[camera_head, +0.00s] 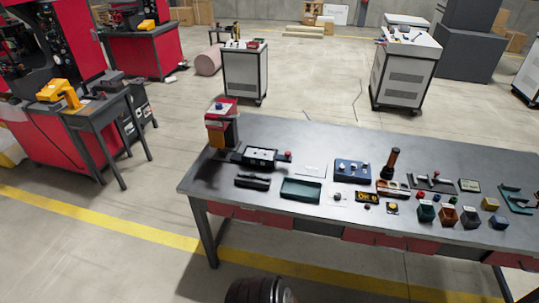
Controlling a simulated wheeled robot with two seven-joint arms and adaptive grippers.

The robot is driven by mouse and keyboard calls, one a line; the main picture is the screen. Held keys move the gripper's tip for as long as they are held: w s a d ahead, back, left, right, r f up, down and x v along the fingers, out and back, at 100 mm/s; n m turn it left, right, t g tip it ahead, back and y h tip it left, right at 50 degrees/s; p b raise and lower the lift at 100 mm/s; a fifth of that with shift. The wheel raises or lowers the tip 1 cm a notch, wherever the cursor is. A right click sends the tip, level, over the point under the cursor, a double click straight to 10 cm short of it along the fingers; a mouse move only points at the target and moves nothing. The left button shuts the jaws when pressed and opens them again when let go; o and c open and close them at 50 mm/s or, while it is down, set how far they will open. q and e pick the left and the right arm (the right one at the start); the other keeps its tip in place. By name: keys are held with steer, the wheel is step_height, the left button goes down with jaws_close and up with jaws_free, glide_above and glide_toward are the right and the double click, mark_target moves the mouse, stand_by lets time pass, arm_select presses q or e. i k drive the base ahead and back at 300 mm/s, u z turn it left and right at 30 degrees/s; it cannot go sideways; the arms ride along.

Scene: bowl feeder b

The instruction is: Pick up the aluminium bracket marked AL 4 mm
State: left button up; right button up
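I cannot pick out the aluminium bracket marked AL 4 mm; the parts on the workbench (240,205) are too small for any such marking to be read. Neither of my grippers shows in this view. A shallow dark green tray (302,190) lies near the bench's front edge, and no bracket can be made out in it. A flat pale sheet or plate (310,170) lies behind the tray. Small dark green, brown, grey and blue bins (427,212) stand along the right front; their contents are not clear.
A red and yellow machine (221,125) stands at the bench's left back, beside a black fixture (261,157). A blue box with knobs (352,171) and an amber display (367,197) sit mid-bench. A green C-shaped clamp (517,199) lies far right. The back strip is mostly clear.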

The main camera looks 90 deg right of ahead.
mark_target(271, 155)
steer(key=z, duration=1.9)
